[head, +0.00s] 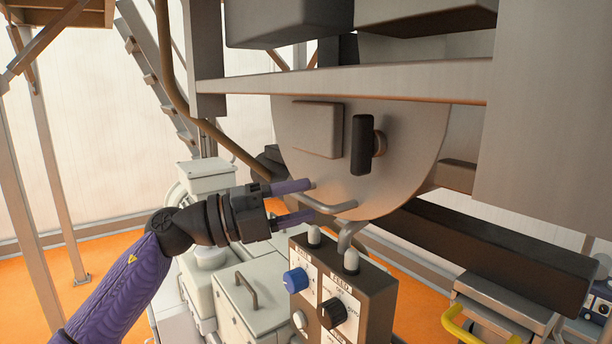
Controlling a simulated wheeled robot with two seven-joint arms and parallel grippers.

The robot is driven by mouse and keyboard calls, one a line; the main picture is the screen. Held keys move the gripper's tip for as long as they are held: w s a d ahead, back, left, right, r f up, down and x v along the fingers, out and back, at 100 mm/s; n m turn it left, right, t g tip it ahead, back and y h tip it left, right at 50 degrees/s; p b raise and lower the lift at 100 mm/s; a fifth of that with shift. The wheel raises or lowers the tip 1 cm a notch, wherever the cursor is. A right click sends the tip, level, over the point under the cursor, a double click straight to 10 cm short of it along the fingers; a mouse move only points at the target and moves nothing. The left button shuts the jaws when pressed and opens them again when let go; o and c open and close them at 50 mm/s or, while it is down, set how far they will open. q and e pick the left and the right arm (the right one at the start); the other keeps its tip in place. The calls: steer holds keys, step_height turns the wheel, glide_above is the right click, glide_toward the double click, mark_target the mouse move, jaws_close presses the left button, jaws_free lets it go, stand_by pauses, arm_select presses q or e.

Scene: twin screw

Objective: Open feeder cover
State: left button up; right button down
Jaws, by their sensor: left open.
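The feeder cover (410,150) is a large grey rounded plate, partly hidden at the top by a grey beam. It carries a black latch knob (363,144) and a raised rectangular block (316,129). A bent metal bar handle (330,207) sits at its lower edge. My left gripper (305,201) comes in from the left and is open, its two purple fingers pointing right. The fingertips are at the left end of the bar handle, one above and one below it in the picture. I cannot tell whether they touch it. My right gripper is not in view.
A control box (378,306) with a blue knob (296,280) and a black knob (333,313) stands just below the cover. A grey beam (400,84) crosses above. A long dark beam (490,258) lies at right. A yellow handle (468,331) is lower right.

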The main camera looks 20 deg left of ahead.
arm_select(q)
steer(key=shift+x, duration=0.9)
steer(key=shift+a, duration=0.1)
steer(key=shift+c, duration=0.3)
steer(key=shift+f, duration=0.1)
jaws_close()
